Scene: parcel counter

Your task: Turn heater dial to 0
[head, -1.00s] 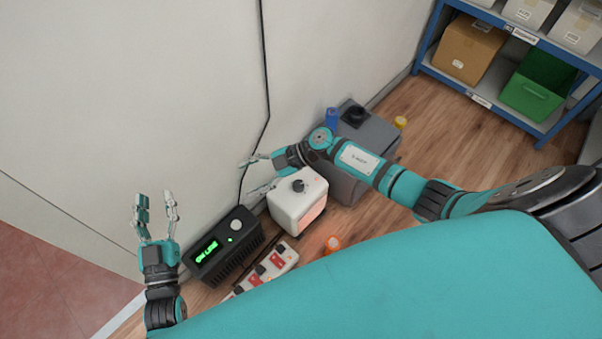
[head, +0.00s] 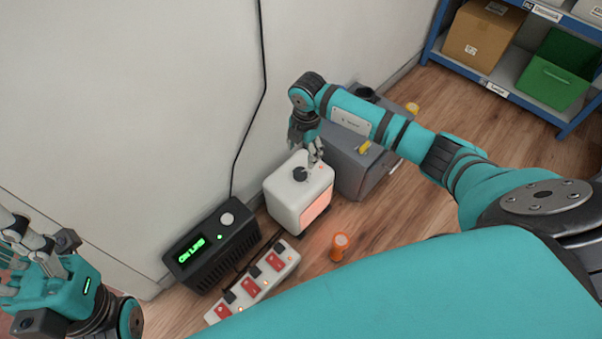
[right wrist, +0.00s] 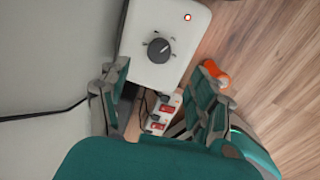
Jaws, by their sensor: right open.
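The heater (head: 289,217) is a white box on the floor by the wall, its front glowing orange. Its black dial (head: 300,174) is on top. In the right wrist view the dial (right wrist: 159,50) has marks around it, too small to read, and a small light glows near the heater's corner. My right gripper (head: 314,160) is over the heater's top, close to the dial. In its wrist view its fingers are spread, with nothing between them and the dial just beyond the tips. My left gripper (head: 22,256) is at the lower left edge, fingers apart, partly cut off.
A black unit (head: 208,263) with a green display stands left of the heater. A power strip (head: 285,262) and an orange cylinder (head: 339,246) lie in front. A grey box (head: 356,182) stands close behind on the right. Blue shelving (head: 500,85) is farther back.

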